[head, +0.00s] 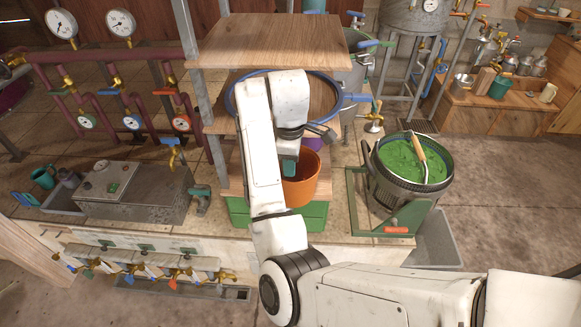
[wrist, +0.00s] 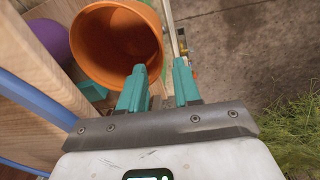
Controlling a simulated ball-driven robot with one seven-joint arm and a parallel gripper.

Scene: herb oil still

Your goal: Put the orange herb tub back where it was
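The orange herb tub (head: 303,187) is at the front of the wooden shelf rack, above green crates, with its open mouth facing up. In the wrist view the tub (wrist: 117,45) is just beyond my fingers at the upper left, and its inside looks empty. My gripper (head: 290,168) is at the tub's rim, partly hidden by my arm. In the wrist view my teal fingers (wrist: 160,88) are apart. The left finger overlaps the tub's mouth and the right one is outside it; no clear contact shows. I cannot tell whether the tub rests on the board.
Green crates (head: 313,216) are under the tub. Shelf boards (head: 268,42) rise above it, and a purple tub (wrist: 50,40) is beside it. A blue hoop (head: 232,98) lies on the rack. A basket of green herbs (head: 402,160) stands on a green frame at the right.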

